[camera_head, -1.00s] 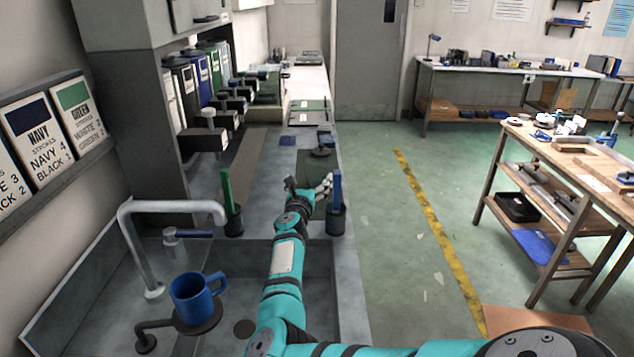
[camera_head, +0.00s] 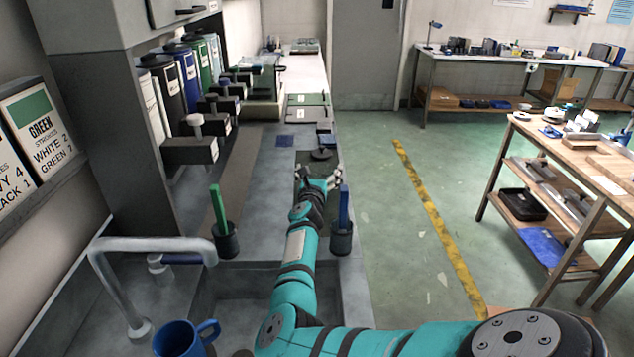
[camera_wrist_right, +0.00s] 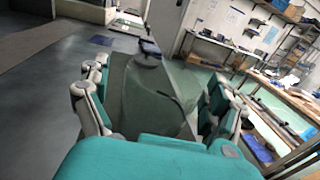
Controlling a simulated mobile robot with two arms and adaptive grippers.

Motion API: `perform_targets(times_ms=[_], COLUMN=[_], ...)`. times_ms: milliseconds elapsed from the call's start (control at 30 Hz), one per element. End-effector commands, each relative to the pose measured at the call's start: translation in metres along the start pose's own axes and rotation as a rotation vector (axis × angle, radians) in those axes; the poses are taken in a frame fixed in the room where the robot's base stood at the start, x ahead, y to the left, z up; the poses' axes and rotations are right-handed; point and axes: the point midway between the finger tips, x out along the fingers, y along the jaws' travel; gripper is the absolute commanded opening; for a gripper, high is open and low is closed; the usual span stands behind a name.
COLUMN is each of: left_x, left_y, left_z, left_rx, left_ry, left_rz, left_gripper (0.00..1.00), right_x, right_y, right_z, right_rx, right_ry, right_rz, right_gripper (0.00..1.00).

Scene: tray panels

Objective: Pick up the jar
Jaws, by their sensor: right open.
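My right gripper (camera_head: 318,176) is open and empty just in front of this piece. In the wrist view my right gripper's fingers (camera_wrist_right: 152,100) are spread to either side of the green area, with the lid-like piece beyond them. My left gripper is not in view.
A dark cup with a green stick (camera_head: 227,240) stands left of my arm, and one with a blue stick (camera_head: 342,238) stands right. A blue mug (camera_head: 184,340) is by the tap (camera_head: 150,245). Several canisters (camera_head: 188,82) line the left wall. The floor right of the bench is open.

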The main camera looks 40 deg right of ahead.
Motion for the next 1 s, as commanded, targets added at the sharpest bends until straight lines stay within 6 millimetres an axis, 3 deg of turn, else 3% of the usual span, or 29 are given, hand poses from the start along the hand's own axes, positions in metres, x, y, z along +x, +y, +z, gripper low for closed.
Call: perform_targets(times_ms=[100, 633, 867, 1000], left_x=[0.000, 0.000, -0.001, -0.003], left_y=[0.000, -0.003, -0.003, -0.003], left_z=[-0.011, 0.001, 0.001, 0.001], left_rx=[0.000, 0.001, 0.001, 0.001], left_ry=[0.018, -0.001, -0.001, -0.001], left_rz=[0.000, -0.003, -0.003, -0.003], left_gripper=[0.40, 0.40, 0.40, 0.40], right_x=[0.000, 0.000, 0.000, 0.001], right_y=[0.000, 0.000, 0.000, 0.001], right_z=[0.000, 0.000, 0.003, 0.020], right_rx=[0.000, -0.001, 0.000, 0.004], right_ry=[-0.001, 0.000, -0.003, -0.005], right_rz=[0.000, 0.000, -0.001, -0.002], right_gripper=[0.93, 0.24, 0.23, 0.23])
